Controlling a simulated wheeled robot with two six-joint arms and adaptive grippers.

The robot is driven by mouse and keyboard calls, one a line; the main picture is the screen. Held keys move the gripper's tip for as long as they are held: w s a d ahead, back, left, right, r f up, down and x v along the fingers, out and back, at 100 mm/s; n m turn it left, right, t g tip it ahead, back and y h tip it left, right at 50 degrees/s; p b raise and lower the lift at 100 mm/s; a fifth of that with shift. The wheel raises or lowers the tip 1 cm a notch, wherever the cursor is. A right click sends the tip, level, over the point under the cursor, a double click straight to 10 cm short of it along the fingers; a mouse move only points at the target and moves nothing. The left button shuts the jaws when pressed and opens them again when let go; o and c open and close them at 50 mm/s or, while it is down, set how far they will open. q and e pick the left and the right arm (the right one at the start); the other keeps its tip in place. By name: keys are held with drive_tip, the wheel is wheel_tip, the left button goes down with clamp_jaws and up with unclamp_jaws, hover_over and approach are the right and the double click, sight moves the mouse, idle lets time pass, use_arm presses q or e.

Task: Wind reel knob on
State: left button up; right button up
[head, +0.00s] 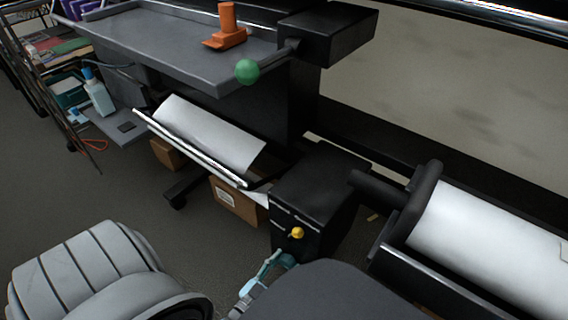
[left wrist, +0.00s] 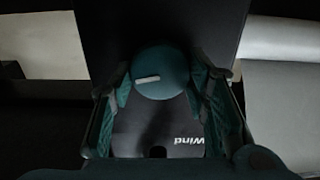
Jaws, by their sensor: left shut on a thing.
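The reel knob (left wrist: 165,68) is a round, dark teal-looking disc with a short white mark. In the left wrist view the mark lies almost level, left of the knob's centre. The word "Wind" (left wrist: 189,141) shows upside down on the dark panel below it. My left gripper (left wrist: 160,88) is shut on the knob, with one finger at each side. In the head view my left gripper (head: 266,272) shows partly at the bottom, by the black box (head: 320,185); the knob it holds is hidden there. My right gripper is not in view.
A yellow knob (head: 297,232) sits on the box's front, just above my left gripper. A white film roll (head: 490,240) lies to the right. A grey table (head: 180,50) with a green ball-ended lever (head: 247,72) stands behind. Open floor shows at left.

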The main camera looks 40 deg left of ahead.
use_arm(q)
drive_tip(key=shift+m, duration=0.4)
drive_tip(key=shift+d+f+m, duration=0.1)
drive_tip(key=shift+d+m, duration=0.05)
drive_tip(key=shift+m, duration=2.45)
drive_tip(key=o, duration=1.1)
drive_tip(key=shift+o, duration=0.2)
drive_tip(key=shift+s, duration=0.1)
drive_tip(key=s, duration=1.2)
drive_tip(key=shift+d, duration=0.15)
